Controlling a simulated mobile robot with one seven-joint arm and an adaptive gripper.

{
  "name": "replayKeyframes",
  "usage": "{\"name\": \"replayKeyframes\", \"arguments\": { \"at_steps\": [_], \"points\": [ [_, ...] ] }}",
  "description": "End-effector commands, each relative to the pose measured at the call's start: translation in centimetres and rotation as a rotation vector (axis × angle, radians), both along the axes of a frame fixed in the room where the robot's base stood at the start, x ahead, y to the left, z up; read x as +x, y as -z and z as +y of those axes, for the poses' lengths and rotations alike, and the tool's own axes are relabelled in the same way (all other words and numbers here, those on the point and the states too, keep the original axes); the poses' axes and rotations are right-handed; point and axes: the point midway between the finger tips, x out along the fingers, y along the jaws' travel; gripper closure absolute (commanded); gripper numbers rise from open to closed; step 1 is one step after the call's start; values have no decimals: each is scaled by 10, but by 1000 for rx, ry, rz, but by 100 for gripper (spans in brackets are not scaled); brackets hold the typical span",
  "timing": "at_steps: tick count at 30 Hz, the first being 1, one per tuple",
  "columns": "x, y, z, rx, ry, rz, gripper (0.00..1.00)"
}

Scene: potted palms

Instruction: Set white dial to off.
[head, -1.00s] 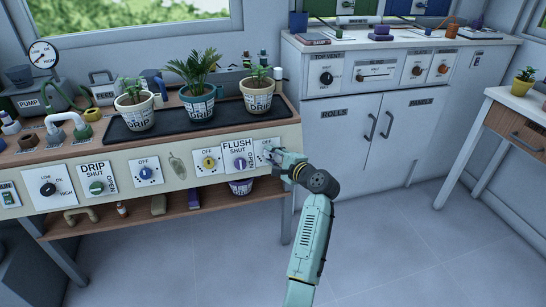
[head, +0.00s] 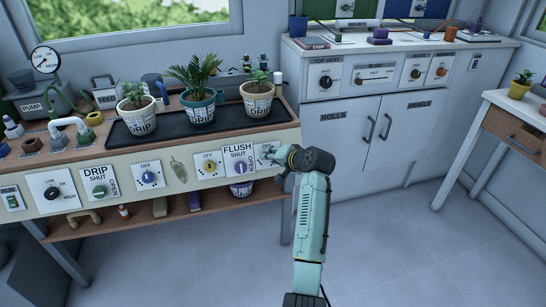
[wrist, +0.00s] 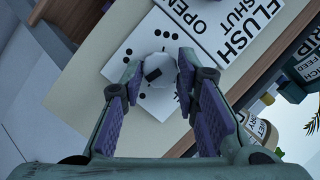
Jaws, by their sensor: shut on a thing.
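The white dial (wrist: 157,74) has a dark mark on its face and sits on a white plate (wrist: 127,58) with black dots around it. In the wrist view my gripper (wrist: 158,78) has one finger on each side of the dial and is shut on it. In the head view my gripper (head: 271,156) is at the right end of the bench front, beside the FLUSH plate (head: 238,158), and mostly covers the dial. The plate's OFF label cannot be read clearly now, so I cannot tell the dial's setting.
Potted plants stand on a black tray (head: 168,128) above. A shelf (head: 170,216) runs below. The floor to the right is open.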

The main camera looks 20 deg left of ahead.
Motion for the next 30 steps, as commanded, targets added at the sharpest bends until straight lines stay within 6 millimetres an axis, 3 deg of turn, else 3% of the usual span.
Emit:
{"name": "replayKeyframes", "arguments": {
  "at_steps": [30],
  "points": [
    [-4, -2, 7, -753, -334, -507, 100]
  ]
}}
